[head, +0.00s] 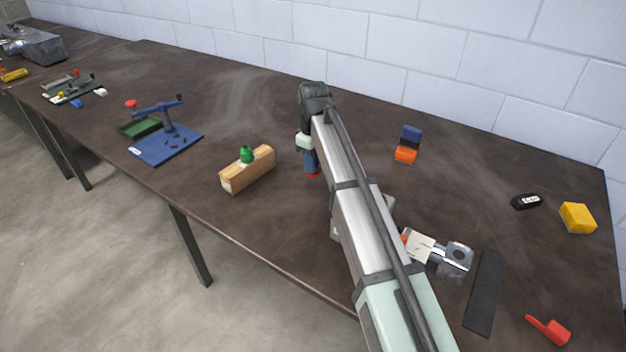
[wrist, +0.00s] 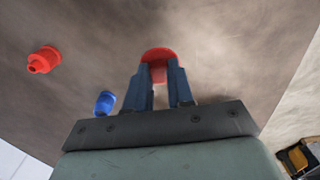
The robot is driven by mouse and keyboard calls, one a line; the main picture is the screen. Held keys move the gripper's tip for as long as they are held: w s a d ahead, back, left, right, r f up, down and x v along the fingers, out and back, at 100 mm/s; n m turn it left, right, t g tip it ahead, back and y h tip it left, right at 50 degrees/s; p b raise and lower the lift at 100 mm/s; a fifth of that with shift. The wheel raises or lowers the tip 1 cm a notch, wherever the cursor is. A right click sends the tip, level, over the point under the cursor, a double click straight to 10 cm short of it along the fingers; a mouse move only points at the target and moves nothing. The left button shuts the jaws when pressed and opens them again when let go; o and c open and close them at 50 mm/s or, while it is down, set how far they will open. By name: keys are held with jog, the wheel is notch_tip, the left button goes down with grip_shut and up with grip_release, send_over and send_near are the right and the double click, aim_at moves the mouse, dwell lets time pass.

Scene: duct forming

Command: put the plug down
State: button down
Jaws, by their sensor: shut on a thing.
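My gripper (head: 311,168) points down over the middle of the table and is shut on a red plug. In the wrist view the plug (wrist: 158,56) shows as a round red end between the two blue-grey fingertips.
A wooden block (head: 252,176) with a green plug (head: 246,154) stands left of my gripper. An orange-red piece (head: 405,155) and a blue piece (head: 411,135) stand to its right. A blue fixture (head: 165,145) is farther left. Bare table lies around the gripper.

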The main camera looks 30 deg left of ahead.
jog(key=shift+f, duration=2.95)
jog(key=shift+f, duration=0.1)
jog(key=c, duration=1)
grip_release()
notch_tip(320, 180, up, 12)
jog(key=shift+r, duration=0.1)
